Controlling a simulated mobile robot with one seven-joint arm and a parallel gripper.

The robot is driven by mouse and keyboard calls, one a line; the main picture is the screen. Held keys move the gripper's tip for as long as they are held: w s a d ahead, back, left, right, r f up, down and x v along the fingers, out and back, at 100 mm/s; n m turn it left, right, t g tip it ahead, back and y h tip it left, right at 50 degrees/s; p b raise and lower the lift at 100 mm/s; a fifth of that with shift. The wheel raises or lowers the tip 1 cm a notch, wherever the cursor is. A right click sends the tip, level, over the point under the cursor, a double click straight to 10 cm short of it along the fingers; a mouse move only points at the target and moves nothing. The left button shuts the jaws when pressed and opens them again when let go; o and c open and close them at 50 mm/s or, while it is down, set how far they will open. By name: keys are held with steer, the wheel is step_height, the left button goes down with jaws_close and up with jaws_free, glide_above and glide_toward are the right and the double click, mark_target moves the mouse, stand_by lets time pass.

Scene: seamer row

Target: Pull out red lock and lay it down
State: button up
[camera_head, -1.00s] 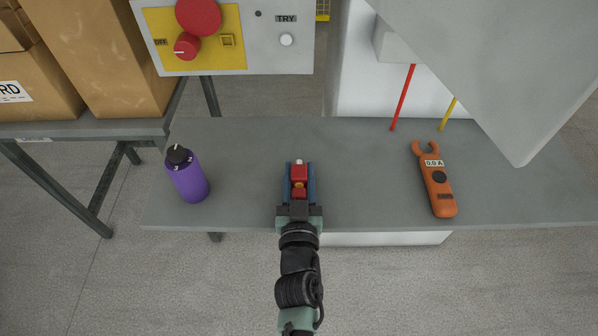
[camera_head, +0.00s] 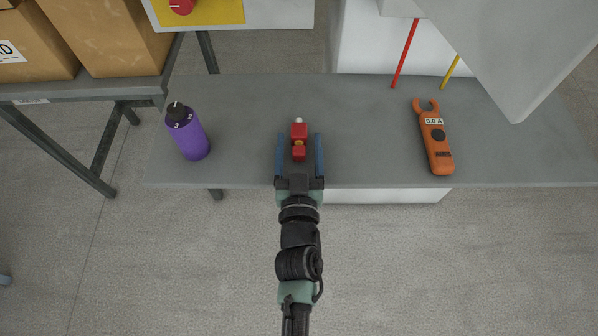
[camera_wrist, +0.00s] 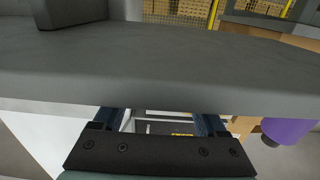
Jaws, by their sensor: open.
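My gripper (camera_head: 299,139) is open, with one blue finger on each side of the lock and a visible gap on both sides. The lock's underside is hidden, so I cannot tell whether it rests on the bench. In the wrist view, parts of both fingers (camera_wrist: 157,122) show at the bottom below a grey band; I do not make out the lock there.
A purple bottle (camera_head: 190,137) stands at the bench's left and also shows in the wrist view (camera_wrist: 289,130). An orange clamp meter (camera_head: 436,140) lies at the right. Red (camera_head: 405,52) and yellow (camera_head: 450,70) rods stand behind. The bench between bottle and gripper is clear.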

steer(key=s, duration=0.9)
steer(key=shift+s, duration=0.25)
steer(key=w+d+r+t+h+p, duration=0.1)
steer(key=w+r+p, duration=0.15)
steer(key=r, duration=0.85)
steer(key=w+d+r+m+t+h+p, duration=0.15)
steer(key=w+r, duration=0.25)
steer(key=r, duration=0.6)
steer(key=w+d+r+t+p, duration=0.1)
steer(key=w+r+t, duration=0.15)
steer(key=r, duration=0.85)
steer(key=s+a+r+t+p, duration=0.1)
steer(key=s+r, duration=0.2)
steer(key=r, duration=0.8)
steer(key=s+a+r+n+t+y+p, duration=0.1)
steer(key=s+r, duration=0.3)
steer(key=r, duration=0.8)
steer(key=s+a+r+t+y+p, duration=0.1)
steer(key=s+r+t+p, duration=0.1)
steer(key=r, duration=0.9)
steer(key=shift+s+a+r+p, duration=0.3)
steer(key=shift+s+p, duration=0.15)
steer(key=shift+s, duration=0.4)
steer(key=shift+o, duration=0.3)
steer(key=shift+n+y, duration=0.25)
